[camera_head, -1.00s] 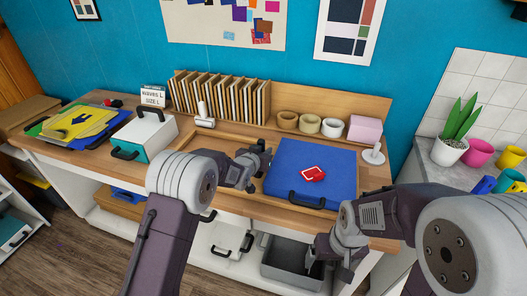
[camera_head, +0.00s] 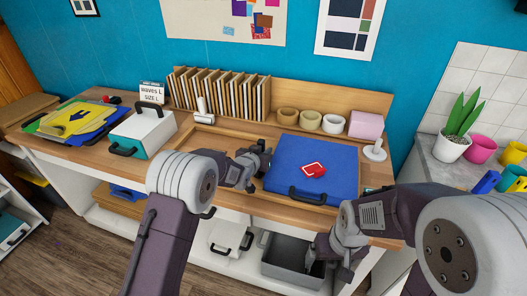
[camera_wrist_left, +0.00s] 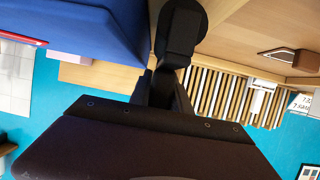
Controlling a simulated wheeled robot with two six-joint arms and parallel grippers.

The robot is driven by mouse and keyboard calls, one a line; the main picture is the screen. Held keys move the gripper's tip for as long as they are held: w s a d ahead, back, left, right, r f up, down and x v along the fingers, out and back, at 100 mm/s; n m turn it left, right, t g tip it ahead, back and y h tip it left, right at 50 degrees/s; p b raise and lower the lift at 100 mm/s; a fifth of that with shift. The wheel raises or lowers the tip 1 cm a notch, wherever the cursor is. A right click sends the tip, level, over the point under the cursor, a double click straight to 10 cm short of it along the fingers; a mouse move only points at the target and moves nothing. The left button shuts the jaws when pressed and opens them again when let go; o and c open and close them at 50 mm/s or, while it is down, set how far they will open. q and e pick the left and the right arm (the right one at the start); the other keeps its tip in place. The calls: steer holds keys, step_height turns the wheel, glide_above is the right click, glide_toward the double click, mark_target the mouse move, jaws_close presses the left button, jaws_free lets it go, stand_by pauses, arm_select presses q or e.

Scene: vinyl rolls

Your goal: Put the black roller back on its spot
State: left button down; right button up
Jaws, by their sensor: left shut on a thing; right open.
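My left gripper (camera_head: 262,158) is shut on a dark thing, held near the left edge of the blue case (camera_head: 295,153) on the bench. In the left wrist view a black roller (camera_wrist_left: 182,32), with a round end and a dark stem, sits at the fingers. In the head view the held thing is small and merges with the dark fingers. My right gripper (camera_head: 314,258) is open, low in front of the bench over a grey bin; its fingertips are partly unclear. I cannot make out which place is the roller's spot.
A white roller (camera_head: 203,108) stands by a rack of brown folders (camera_head: 225,95). A red object (camera_head: 314,169) lies on the blue case. Several cups (camera_head: 310,121), a pink block (camera_head: 366,125) and a white stand (camera_head: 375,150) are behind and right. A wooden tray (camera_head: 205,136) lies left.

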stand_by(0.4)
arm_select(q)
steer(key=shift+f, duration=0.15)
jaws_free()
stand_by(0.5)
steer(key=shift+s+a+b, duration=0.45)
steer(key=shift+s+a, duration=0.1)
steer(key=shift+s, duration=0.85)
steer(key=shift+s+a+b, duration=0.45)
steer(key=shift+s+a, duration=0.05)
steer(key=shift+s, duration=0.95)
steer(key=shift+s+a+b, duration=0.45)
steer(key=shift+s+a, duration=0.1)
steer(key=shift+s, duration=0.85)
